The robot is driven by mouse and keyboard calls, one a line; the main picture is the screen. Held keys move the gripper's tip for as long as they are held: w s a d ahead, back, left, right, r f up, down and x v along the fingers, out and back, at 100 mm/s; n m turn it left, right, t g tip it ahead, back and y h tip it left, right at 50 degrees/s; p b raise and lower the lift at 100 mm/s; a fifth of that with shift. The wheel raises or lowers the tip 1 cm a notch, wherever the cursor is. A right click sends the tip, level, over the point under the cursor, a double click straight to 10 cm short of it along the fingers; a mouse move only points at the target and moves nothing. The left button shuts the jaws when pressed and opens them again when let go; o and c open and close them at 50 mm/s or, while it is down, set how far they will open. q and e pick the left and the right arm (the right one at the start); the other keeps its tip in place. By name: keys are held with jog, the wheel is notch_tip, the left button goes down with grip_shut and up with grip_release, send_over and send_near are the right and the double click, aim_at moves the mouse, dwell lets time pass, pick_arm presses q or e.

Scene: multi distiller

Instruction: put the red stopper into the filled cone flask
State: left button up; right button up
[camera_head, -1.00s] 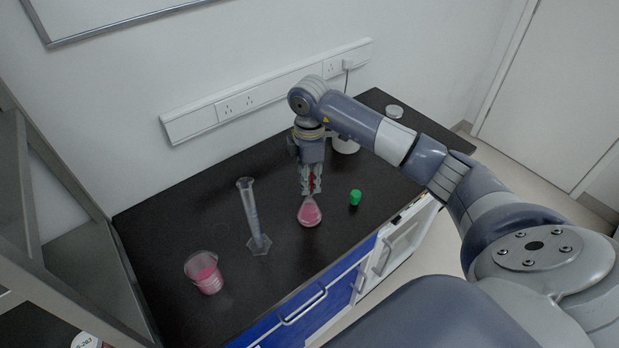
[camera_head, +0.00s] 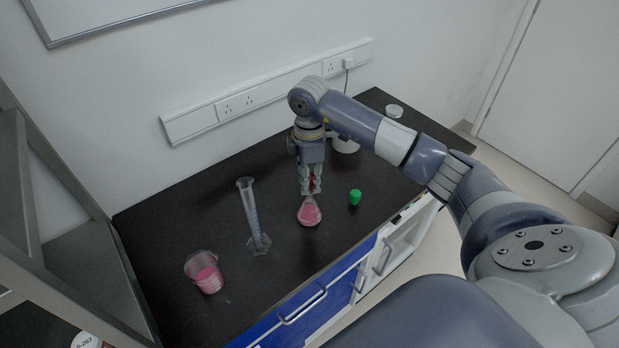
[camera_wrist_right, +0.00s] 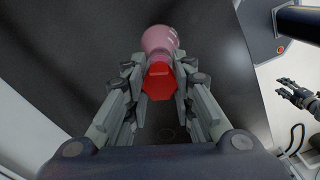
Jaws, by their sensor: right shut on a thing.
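The cone flask (camera_head: 310,213) stands on the black bench top, with pink liquid in it. My right gripper (camera_head: 311,191) points down directly above the flask's neck. It is shut on the red stopper (camera_head: 315,184), which shows between the fingers. In the right wrist view the red stopper (camera_wrist_right: 160,82) sits between the fingertips, in line with the flask's neck, and the flask (camera_wrist_right: 160,40) shows beyond it. I cannot tell how far the stopper is inside the neck. My left gripper (camera_wrist_right: 296,92) seems to show at the right edge of the right wrist view, too small to judge.
A green stopper (camera_head: 355,196) stands right of the flask. A measuring cylinder (camera_head: 252,215) and a beaker of pink liquid (camera_head: 205,272) stand to the left. A white container (camera_head: 345,145) is behind my gripper, and a small round dish (camera_head: 394,111) lies at the far right.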

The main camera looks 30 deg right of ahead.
jog(key=shift+f+b, duration=0.8)
jog(key=shift+f, duration=0.5)
jog(key=o, duration=0.8)
jog(key=shift+c, duration=0.2)
notch_tip(320, 180, up, 12)
jog(key=shift+r, duration=0.1)
dwell(0.5)
